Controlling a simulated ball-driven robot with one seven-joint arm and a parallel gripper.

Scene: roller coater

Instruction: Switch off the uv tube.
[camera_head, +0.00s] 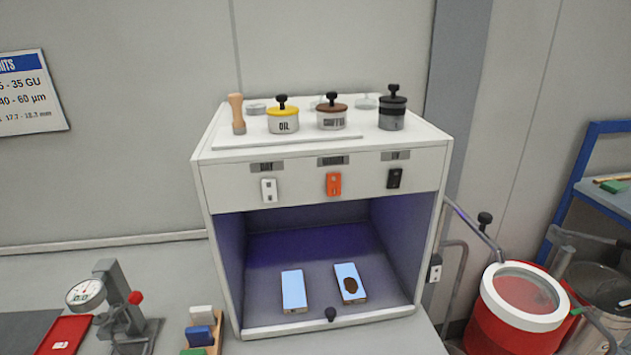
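A white viewing cabinet (430,156) stands on the bench, and its open chamber (300,245) glows violet. Three rocker switches sit on its front panel under small label plates: a white one (269,190) at left, an orange one (333,184) in the middle and a black one (394,179) at right. The label plate (396,155) over the black switch seems to read UV; the other two are too blurred to read surely. The tube itself is hidden behind the panel. I cannot tell each rocker's position. My gripper is not in view.
Two pale blue panels (293,290) lie in the chamber, one with a brown spot. Lidded pots (283,120) and a wooden handle stand on the cabinet top. A dial gauge (86,292) stands left, a red drum (510,330) right. Space before the switches looks clear.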

